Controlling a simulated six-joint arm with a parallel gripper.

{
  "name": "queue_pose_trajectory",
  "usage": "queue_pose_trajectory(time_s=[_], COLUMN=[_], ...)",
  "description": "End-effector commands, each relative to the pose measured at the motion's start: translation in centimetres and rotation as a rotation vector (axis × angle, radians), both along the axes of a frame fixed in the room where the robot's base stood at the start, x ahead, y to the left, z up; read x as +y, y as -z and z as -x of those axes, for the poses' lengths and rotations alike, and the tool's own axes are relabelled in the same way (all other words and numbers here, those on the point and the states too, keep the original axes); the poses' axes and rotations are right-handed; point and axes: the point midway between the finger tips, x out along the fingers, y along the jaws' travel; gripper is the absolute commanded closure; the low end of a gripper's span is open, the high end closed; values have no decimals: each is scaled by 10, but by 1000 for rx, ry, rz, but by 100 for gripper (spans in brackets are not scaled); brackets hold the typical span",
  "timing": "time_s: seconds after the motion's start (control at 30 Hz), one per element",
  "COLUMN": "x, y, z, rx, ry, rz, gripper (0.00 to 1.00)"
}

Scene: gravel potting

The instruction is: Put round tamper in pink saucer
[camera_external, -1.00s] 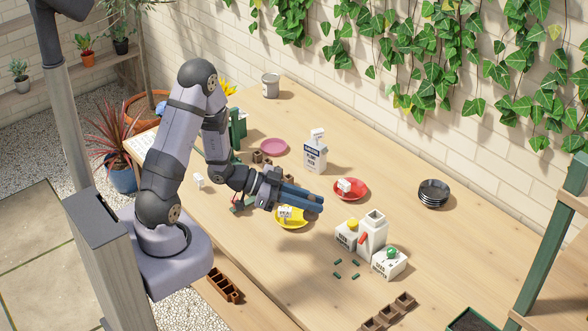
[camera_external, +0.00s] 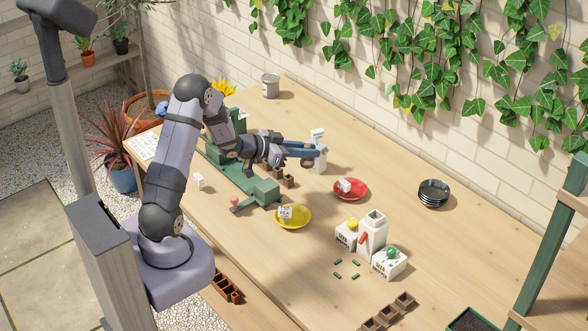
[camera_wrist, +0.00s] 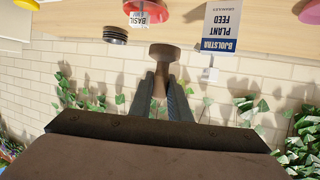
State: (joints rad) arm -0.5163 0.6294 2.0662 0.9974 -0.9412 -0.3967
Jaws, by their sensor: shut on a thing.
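My gripper (camera_external: 304,149) is raised over the table, pointing right in the external view, and shut on the round tamper. The tamper shows in the wrist view (camera_wrist: 165,52) as a brown round disc on a tapering handle between the fingers (camera_wrist: 160,92). In the external view the tamper (camera_external: 307,162) is a small dark shape by the fingertips. The pink saucer (camera_wrist: 308,12) shows in part at the wrist view's top right corner. In the external view my wrist and gripper hide it.
A plant feed carton (camera_external: 319,158) stands close behind the fingers. A red saucer (camera_external: 358,192) and a yellow saucer (camera_external: 301,219) hold white labels. A green device (camera_external: 264,191) stands below my forearm. Black stacked dishes (camera_external: 433,193) and white cartons (camera_external: 372,235) are farther right.

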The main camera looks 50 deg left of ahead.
Motion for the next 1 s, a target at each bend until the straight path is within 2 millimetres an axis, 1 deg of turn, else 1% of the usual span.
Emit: queue_pose_trajectory(time_s=[0.03,0.17,0.2,0.27,0.3,0.4,0.5,0.6,0.73,0.8,1.0], x=[24,82,100,128,146,187,218,240,260,258,258], y=[3,-1,-2,-6,-9,-16,-24,-29,-34,-20,6], z=[-13,-38,-45,-54,-58,-66,-70,-72,-72,-72,-72], rx=[-6,-6,-5,-6,-6,-6,-5,-4,-2,5,3], ry=[-57,-210,-257,-331,-379,-489,-573,-634,-692,-688,-686], rz=[-2,-3,-2,-2,-2,0,0,0,1,3,1], gripper=[100,100,100,100,100,100,100,100,100,100,100])
